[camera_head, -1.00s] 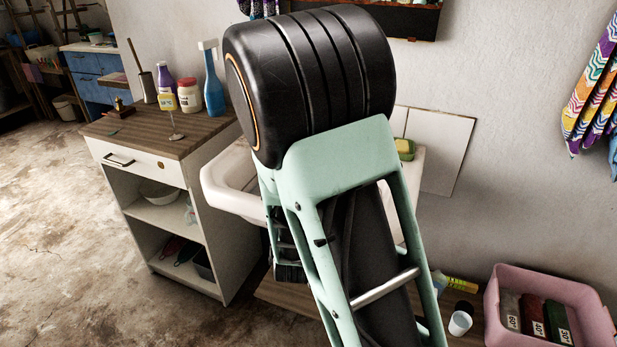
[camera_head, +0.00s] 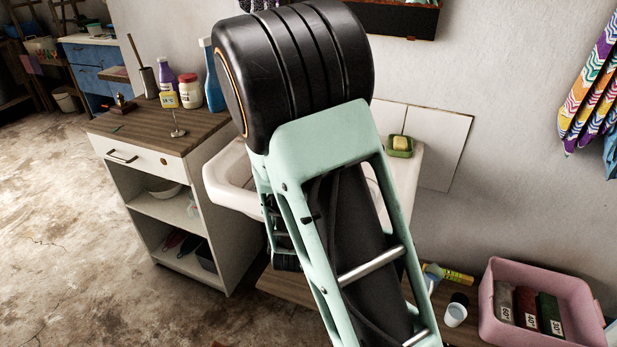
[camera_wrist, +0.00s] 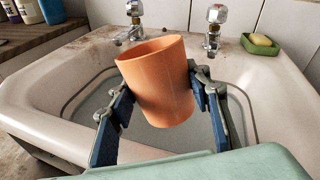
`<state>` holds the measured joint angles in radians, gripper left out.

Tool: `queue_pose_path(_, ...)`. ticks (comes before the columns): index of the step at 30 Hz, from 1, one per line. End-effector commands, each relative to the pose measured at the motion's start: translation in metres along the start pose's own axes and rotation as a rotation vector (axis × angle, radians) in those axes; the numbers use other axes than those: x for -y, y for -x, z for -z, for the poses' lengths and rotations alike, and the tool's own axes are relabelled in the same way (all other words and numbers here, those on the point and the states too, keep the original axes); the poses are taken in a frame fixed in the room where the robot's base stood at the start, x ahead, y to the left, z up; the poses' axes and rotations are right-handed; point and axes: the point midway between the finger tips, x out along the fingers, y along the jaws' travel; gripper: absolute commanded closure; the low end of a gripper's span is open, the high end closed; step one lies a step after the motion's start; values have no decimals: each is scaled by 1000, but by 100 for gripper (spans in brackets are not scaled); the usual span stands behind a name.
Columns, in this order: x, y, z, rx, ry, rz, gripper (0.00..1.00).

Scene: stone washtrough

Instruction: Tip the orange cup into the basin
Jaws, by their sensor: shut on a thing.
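In the wrist view, the orange cup (camera_wrist: 158,88) is between the two fingers of my gripper (camera_wrist: 160,95), which is shut on it. The cup is slightly tilted, mouth upward, and is seen over the basin (camera_wrist: 62,85). Its inside is mostly hidden. The basin is white and stained, with greyish water in its bowl. In the head view, the basin (camera_head: 228,183) stands against the wall, partly hidden by my arm. The cup and gripper fingers do not show there.
Two taps (camera_wrist: 214,28) stand at the basin's back. A green soap dish (camera_head: 400,147) sits on its right rim. A wooden-topped cabinet (camera_head: 150,133) with bottles stands at left.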

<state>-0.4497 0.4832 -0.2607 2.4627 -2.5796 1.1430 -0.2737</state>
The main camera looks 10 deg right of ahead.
Motion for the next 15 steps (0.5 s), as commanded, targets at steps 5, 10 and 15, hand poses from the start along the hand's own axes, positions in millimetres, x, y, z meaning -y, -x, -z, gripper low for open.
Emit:
queue_pose_path(5, 0, 0, -1, 1, 0, 0, 83)
queue_pose_path(10, 1, 0, -3, -7, 14, 1, 83)
queue_pose_path(15, 1, 0, -6, -36, 58, 2, 83)
